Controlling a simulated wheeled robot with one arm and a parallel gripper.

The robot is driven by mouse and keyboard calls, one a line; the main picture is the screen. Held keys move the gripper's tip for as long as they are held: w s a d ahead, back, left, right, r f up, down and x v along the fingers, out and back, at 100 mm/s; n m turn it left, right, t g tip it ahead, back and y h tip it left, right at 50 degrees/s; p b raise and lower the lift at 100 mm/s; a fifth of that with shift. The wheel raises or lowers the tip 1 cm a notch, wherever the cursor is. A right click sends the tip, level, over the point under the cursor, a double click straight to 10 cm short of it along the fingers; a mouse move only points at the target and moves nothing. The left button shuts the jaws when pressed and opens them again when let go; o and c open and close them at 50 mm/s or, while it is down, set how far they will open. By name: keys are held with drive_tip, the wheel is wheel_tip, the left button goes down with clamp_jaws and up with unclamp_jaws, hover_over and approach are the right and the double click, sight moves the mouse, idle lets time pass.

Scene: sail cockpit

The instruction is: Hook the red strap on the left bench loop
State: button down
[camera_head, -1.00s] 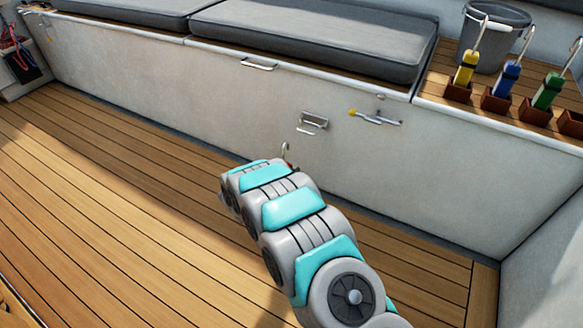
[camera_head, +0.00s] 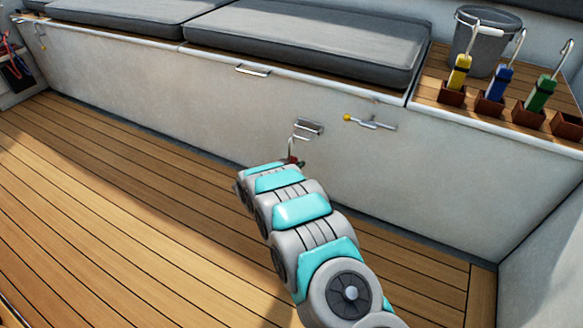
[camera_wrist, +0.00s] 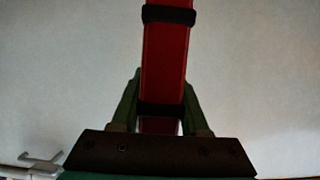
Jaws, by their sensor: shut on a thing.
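The red strap (camera_wrist: 165,65) stands upright in the wrist view, with dark bands, between the green fingers of my gripper (camera_wrist: 160,88). My gripper is shut on it. In the head view my arm hides most of the gripper (camera_head: 298,162); a bit of red and green shows past it. A thin silver hook (camera_head: 291,146) rises above the gripper. Its tip is just below and left of a metal loop fitting (camera_head: 309,126) on the bench's front wall. I cannot tell whether they touch. The strap's upper end is out of the wrist view.
A yellow-knobbed metal latch (camera_head: 370,122) is right of the fitting. A metal handle (camera_head: 253,69) is under the cushion edge. Yellow (camera_head: 459,72), blue (camera_head: 499,82) and green (camera_head: 541,93) hooked straps stand in brown holders by a grey bucket (camera_head: 478,42). The wooden floor (camera_head: 120,210) is clear.

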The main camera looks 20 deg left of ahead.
drive_tip(key=shift+w+d+p, duration=0.15)
drive_tip(key=shift+w, duration=1.7)
drive_tip(key=shift+w+d+p, duration=0.15)
drive_tip(key=shift+w, duration=1.65)
drive_tip(key=shift+s+f, duration=0.1)
drive_tip(key=shift+f, duration=1.6)
drive_tip(key=shift+c, duration=1.6)
unclamp_jaws()
drive_tip(key=shift+s, duration=0.1)
drive_tip(key=v, duration=0.7)
drive_tip(key=shift+s, duration=0.3)
